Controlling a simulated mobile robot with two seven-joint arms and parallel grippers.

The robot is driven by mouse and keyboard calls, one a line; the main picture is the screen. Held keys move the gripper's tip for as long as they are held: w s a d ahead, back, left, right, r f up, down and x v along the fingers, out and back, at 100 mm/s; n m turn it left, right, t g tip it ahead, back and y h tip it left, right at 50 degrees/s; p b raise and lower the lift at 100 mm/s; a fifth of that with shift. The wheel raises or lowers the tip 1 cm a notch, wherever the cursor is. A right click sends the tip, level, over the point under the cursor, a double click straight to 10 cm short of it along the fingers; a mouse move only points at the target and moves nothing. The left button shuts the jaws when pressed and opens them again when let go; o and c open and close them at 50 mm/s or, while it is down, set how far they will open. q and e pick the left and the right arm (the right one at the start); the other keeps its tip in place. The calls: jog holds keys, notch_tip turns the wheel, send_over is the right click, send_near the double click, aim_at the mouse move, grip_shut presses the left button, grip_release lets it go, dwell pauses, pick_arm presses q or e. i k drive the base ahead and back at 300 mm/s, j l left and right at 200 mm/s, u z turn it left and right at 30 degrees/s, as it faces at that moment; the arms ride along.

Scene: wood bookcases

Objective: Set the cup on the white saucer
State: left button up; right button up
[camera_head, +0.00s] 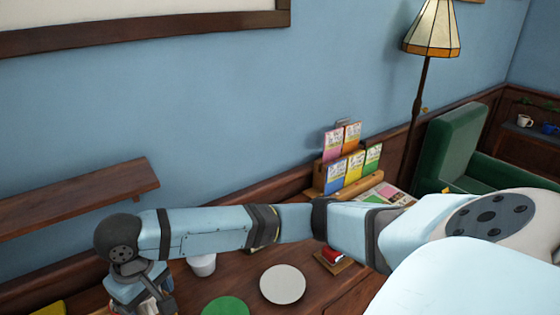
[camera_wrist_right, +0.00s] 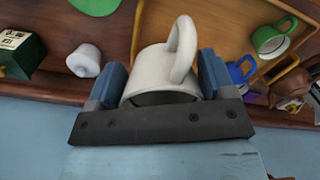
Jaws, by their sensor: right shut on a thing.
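A white cup (camera_wrist_right: 160,72) with its handle up sits between the two blue fingers of my right gripper (camera_wrist_right: 158,85) in the right wrist view, and the gripper is shut on it. In the head view my right arm reaches across to the left, and its gripper (camera_head: 148,300) is at the lower left edge, with the cup mostly hidden there. The white saucer (camera_head: 283,284) lies flat and bare on the wooden table, well to the right of the gripper. My left gripper is not in view.
A green disc (camera_head: 226,307) lies left of the saucer, and a white pot (camera_head: 203,265) stands behind it. A red item on a small wooden block (camera_head: 333,260) is right of the saucer. A wooden tray (camera_wrist_right: 262,70) holds green (camera_wrist_right: 272,40) and blue (camera_wrist_right: 240,70) mugs.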

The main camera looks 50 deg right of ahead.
aim_at(286, 287)
jog(key=k+l, duration=0.1)
jog(key=l, duration=0.45)
jog(key=k+l, duration=0.1)
jog(key=l, duration=0.4)
jog(key=k+l, duration=0.1)
jog(key=l, duration=0.45)
